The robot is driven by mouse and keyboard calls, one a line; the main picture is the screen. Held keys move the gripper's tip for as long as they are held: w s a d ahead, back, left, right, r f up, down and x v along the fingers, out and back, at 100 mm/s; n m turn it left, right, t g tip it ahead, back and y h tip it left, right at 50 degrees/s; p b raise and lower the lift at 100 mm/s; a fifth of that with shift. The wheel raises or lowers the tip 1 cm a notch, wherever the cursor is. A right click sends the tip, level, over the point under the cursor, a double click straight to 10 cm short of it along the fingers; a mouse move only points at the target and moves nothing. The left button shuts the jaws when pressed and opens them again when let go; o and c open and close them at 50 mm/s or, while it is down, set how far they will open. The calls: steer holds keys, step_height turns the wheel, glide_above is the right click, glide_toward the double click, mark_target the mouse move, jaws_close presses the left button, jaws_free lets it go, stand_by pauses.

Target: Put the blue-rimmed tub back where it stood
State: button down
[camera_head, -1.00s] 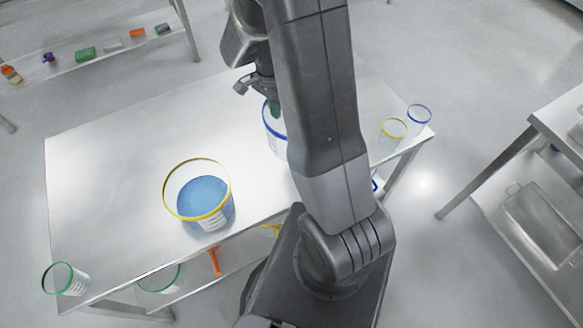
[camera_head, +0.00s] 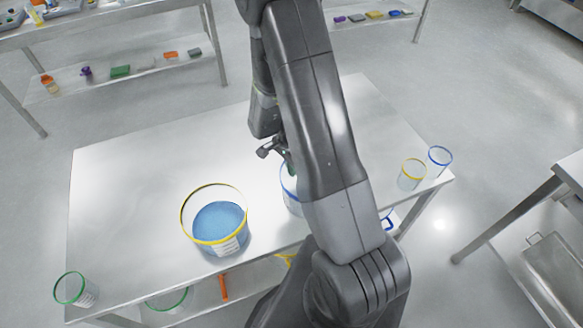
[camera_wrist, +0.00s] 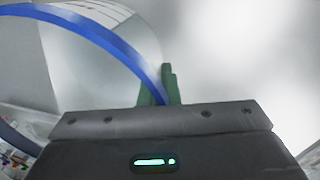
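The blue-rimmed tub (camera_head: 291,204) is a clear tub with a white label, over the near middle part of the table, mostly hidden behind my arm. In the wrist view its blue rim (camera_wrist: 105,38) curves down to the green fingertips. My gripper (camera_head: 287,160) points down at the tub's rim. Its green fingers (camera_wrist: 171,88) are close together and look shut on the rim. Whether the tub's base touches the table is hidden.
A larger yellow-rimmed tub (camera_head: 241,240) with blue contents stands left of the blue-rimmed tub on the steel table (camera_head: 130,180). A green-rimmed beaker (camera_head: 86,296) stands at the left corner. Yellow-rimmed (camera_head: 408,182) and blue-rimmed (camera_head: 437,167) beakers stand at the right end. The table's back left is clear.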

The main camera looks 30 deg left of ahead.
steer(key=shift+f, duration=0.3)
steer(key=shift+f, duration=0.1)
steer(key=shift+f, duration=0.15)
steer(key=c, duration=1.7)
jaws_free()
steer(key=r, duration=0.4)
steer(key=r+b, duration=0.1)
steer(key=r, duration=0.7)
steer(key=shift+a+r+b, duration=0.25)
steer(key=shift+b, duration=0.05)
steer(key=shift+w, duration=0.1)
